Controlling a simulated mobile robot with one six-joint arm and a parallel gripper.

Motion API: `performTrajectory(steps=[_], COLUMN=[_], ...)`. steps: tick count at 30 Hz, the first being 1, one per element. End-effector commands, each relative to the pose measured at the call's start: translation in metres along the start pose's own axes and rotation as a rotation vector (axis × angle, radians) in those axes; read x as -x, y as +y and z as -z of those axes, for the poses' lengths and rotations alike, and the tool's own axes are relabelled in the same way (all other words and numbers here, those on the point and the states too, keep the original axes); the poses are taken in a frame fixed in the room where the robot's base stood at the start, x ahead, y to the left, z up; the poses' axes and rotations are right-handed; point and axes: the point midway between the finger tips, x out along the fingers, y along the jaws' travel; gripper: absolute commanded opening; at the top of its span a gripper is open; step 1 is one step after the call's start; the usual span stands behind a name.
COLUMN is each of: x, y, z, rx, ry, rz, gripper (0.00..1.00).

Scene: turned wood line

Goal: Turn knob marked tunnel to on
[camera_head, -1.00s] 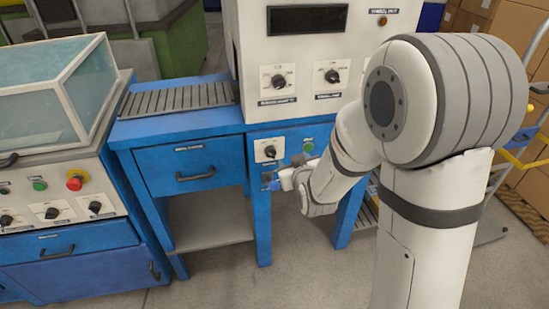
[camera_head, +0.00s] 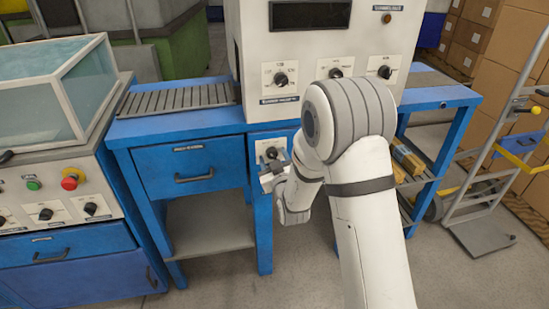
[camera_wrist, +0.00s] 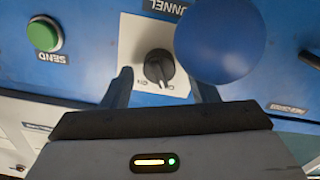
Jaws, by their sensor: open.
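The tunnel knob (camera_wrist: 157,68) is a black knob on a white plate, under a partly covered label ending in "NNEL", upside down in the wrist view. Its pale pointer line is tilted toward the bottom of that picture; its position markings are too small to read surely. In the head view the knob (camera_head: 271,153) shows on the blue panel below the bench top. My gripper (camera_wrist: 163,94) is open, with one finger on each side of the knob and the tips just short of it in the picture. Contact cannot be told. My gripper (camera_head: 270,174) is just below the knob in the head view.
A blue round thing (camera_wrist: 220,40) hides part of the plate in the wrist view. A green SEND button (camera_wrist: 44,34) is beside the plate. Several similar knobs (camera_head: 281,79) are on the white cabinet above. A drawer (camera_head: 190,167) is left of the panel.

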Motion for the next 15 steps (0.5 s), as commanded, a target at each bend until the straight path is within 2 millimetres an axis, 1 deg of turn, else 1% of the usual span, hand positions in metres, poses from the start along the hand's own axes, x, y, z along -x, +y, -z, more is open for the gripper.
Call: performTrajectory(steps=[3, 10, 15], x=[-0.0049, -0.0051, -0.0050], y=[0.0004, 0.0007, 0.0010], z=[0.0003, 0.0001, 0.0001], rx=[0.000, 0.000, 0.000], ry=[0.001, 0.000, 0.000], rz=[-0.001, -0.001, -0.001], gripper=[0.54, 0.53, 0.39])
